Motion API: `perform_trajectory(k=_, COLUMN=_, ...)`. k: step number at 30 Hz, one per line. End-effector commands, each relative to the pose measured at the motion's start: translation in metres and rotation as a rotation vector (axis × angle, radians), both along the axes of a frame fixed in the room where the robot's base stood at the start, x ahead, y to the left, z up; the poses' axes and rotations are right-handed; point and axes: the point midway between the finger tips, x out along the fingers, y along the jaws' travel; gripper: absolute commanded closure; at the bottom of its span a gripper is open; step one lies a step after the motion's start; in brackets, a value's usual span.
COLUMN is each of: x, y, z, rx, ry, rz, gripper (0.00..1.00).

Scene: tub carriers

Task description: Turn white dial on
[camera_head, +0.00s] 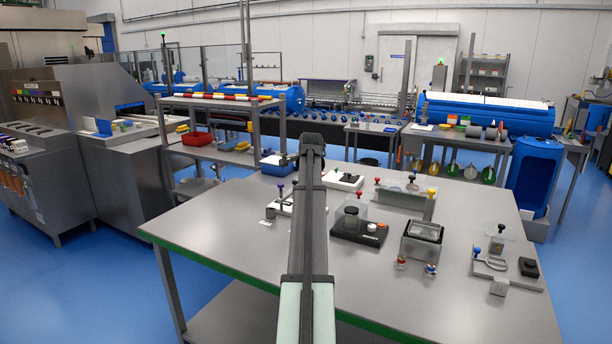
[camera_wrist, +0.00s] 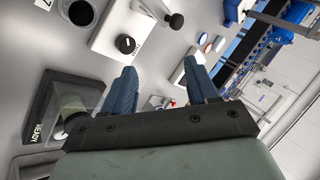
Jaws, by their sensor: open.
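A white panel (camera_wrist: 108,35) carries a black round dial (camera_wrist: 125,44) with a light pointer mark; small lettering beside it is too small to read. It lies just ahead of my gripper (camera_wrist: 160,68), whose two blue fingers are apart and empty, with neither visibly touching the dial. In the head view this white panel (camera_head: 285,208) seems to lie left of my arm, partly covered by it. A second white panel (camera_head: 344,181) with a black knob is right of the arm. My fingers are hidden behind the arm in the head view.
A dark box marked READY (camera_wrist: 38,122) with a clear cover is near the fingers; in the head view this black base (camera_head: 350,236) carries a small white knob (camera_head: 371,227). A dark cylinder (camera_head: 270,213) stands left. The table's (camera_head: 220,230) front left is clear.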

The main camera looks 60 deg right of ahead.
Motion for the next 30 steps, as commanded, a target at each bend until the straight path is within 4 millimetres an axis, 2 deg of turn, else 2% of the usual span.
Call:
perform_trajectory(k=11, x=0.001, y=0.001, z=0.000, rx=0.000, ry=0.000, rz=0.001, gripper=0.42)
perform_trajectory(k=14, x=-0.006, y=-0.003, z=0.000, rx=0.000, ry=0.000, rz=-0.007, gripper=0.42)
perform_trajectory(k=17, x=-0.029, y=-0.014, z=0.000, rx=-0.001, ry=0.000, rz=-0.035, gripper=0.42)
perform_trajectory(k=24, x=-0.100, y=-0.052, z=0.006, rx=-0.003, ry=-0.001, rz=-0.121, gripper=0.42)
perform_trajectory(k=30, x=-0.145, y=-0.080, z=0.011, rx=-0.004, ry=0.004, rz=-0.176, gripper=0.42)
